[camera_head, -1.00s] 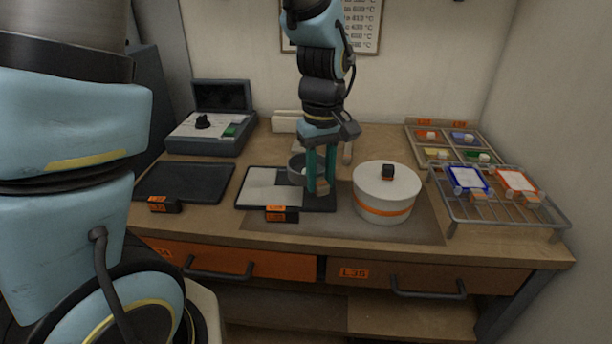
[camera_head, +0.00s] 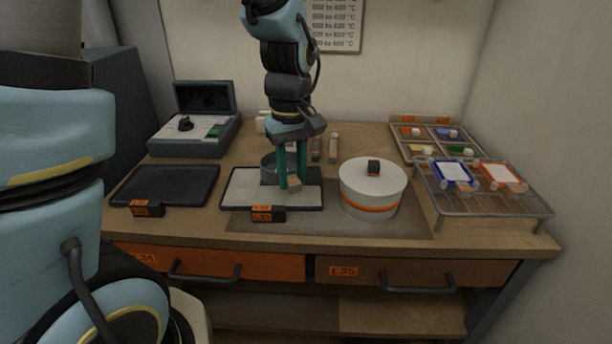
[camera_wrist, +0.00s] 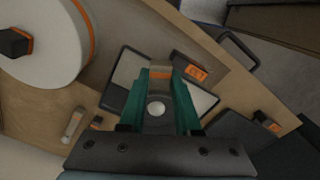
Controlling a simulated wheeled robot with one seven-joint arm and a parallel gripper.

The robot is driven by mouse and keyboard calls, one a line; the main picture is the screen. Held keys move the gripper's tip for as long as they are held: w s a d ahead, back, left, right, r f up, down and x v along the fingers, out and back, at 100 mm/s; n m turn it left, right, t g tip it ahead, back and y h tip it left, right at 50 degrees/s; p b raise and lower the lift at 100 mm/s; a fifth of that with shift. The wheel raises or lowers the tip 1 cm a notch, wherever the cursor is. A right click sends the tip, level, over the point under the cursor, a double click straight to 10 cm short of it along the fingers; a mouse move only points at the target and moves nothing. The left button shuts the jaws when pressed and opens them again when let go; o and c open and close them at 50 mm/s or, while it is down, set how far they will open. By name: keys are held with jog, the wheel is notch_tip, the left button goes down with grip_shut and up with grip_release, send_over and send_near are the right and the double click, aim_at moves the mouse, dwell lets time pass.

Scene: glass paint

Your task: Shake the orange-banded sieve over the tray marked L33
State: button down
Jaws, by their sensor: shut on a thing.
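My gripper (camera_head: 292,180) is shut on the wooden handle block (camera_head: 294,186) of the sieve. The sieve's grey round rim (camera_head: 268,166) shows just left of and behind the fingers. It is over the dark-framed tray (camera_head: 230,204), which has a whitish layer across most of its floor. The tray's orange tag (camera_head: 264,214) appears to read L33. In the wrist view, the handle block (camera_wrist: 161,72) with an orange stripe sits between the green fingertips. A small white round spot (camera_wrist: 157,108) shows between the fingers. Most of the sieve is hidden there.
A white lidded pot with an orange band (camera_head: 371,190) stands close right of the tray. An empty dark tray (camera_head: 165,184) lies left. A wire rack (camera_head: 485,201) with framed pieces is at right. A boxed instrument (camera_head: 196,133) and small bottles (camera_head: 333,148) stand behind.

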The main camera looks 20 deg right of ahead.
jog(key=shift+w+a+b, duration=1.2)
jog(key=shift+w+a, duration=0.8)
jog(key=shift+a, duration=3)
jog(key=d, duration=1.8)
jog(key=shift+w+d, duration=0.25)
jog(key=shift+w, duration=0.05)
jog(key=w+a, duration=0.3)
jog(key=a, duration=0.5)
jog(key=w+a, duration=0.3)
jog(key=a, duration=0.5)
jog(key=s+d+p, duration=0.2)
jog(key=s+d, duration=0.1)
jog(key=d, duration=0.5)
jog(key=s+d+p, duration=0.2)
jog(key=s+d, duration=0.1)
jog(key=d, duration=0.4)
jog(key=shift+d, duration=0.4)
jog(key=shift+p, duration=0.3)
jog(key=shift+r+p, duration=2)
jog(key=shift+r, duration=0.5)
